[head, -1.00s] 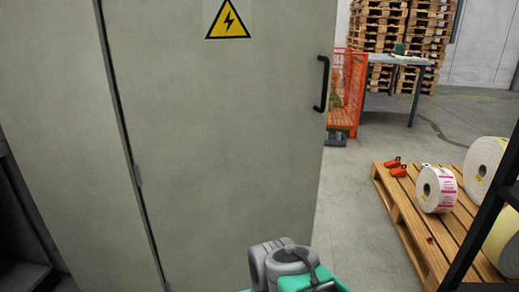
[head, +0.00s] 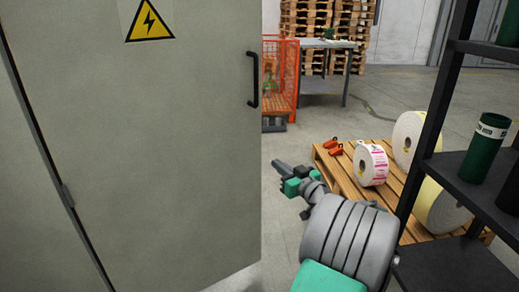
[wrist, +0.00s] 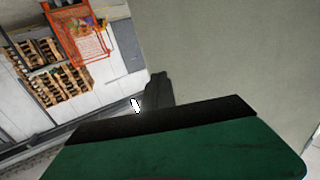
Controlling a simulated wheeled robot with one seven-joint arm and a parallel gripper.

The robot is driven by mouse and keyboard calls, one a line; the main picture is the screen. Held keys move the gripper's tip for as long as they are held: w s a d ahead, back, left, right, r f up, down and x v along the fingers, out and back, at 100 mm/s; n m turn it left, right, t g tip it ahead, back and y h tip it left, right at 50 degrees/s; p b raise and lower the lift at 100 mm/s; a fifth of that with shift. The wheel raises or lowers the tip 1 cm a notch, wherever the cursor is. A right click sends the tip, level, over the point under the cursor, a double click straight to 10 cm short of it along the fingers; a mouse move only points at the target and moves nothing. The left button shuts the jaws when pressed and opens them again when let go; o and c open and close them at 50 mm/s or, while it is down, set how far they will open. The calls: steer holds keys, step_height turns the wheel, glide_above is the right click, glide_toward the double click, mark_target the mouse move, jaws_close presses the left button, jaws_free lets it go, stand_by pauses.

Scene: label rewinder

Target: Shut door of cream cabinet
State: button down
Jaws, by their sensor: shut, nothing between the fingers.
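The cabinet door (head: 150,130) fills the left of the head view, a grey-cream panel with a yellow warning sign and a black handle (head: 253,79) near its free edge. It appears to stand ajar, with a dark gap along the hinge side; how wide it is open I cannot tell. My gripper (head: 277,165) is shut and empty, just right of the door's free edge and below the handle, apart from the handle. In the wrist view the door panel (wrist: 230,60) fills the upper right, beyond the dark green gripper body.
A wooden pallet (head: 345,185) with label rolls (head: 371,165) and orange items lies right of my arm. A black shelf rack (head: 460,170) with dark green cylinders stands at the right. An orange mesh cage (head: 281,75) and stacked pallets are behind.

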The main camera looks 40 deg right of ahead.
mark_target(252, 144)
steer(key=w, duration=0.4)
steer(key=w+d+b, duration=0.1)
steer(key=w, duration=0.4)
steer(key=w+d+b, duration=0.1)
steer(key=w, duration=0.3)
steer(key=shift+w+d, duration=0.15)
steer(key=shift+w, duration=0.2)
steer(key=shift+w, duration=0.1)
